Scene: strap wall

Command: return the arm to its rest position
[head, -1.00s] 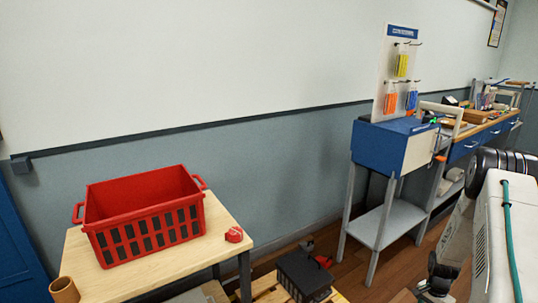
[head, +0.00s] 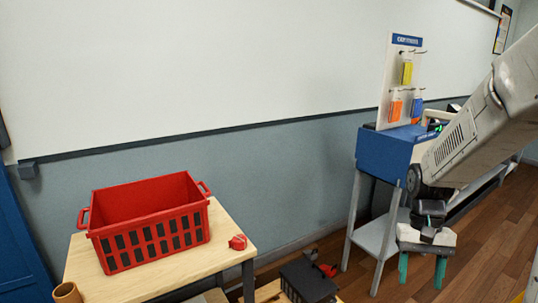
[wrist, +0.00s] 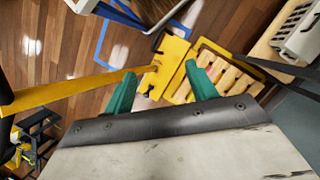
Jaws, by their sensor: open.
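My gripper (head: 422,268) is at the right of the head view, hanging below my white arm in front of the blue-topped stand. Its two green fingers point down and are apart, with nothing between them. In the wrist view my gripper (wrist: 163,92) also shows its green fingers spread, with the floor and a yellow piece beyond them.
A red crate (head: 150,222) and a red tape roll (head: 238,242) sit on a wooden table (head: 225,262) at left. The blue-topped stand (head: 385,150) with a pegboard is behind my arm. A pallet (wrist: 222,78) lies below. Wooden floor (head: 490,225) is open at right.

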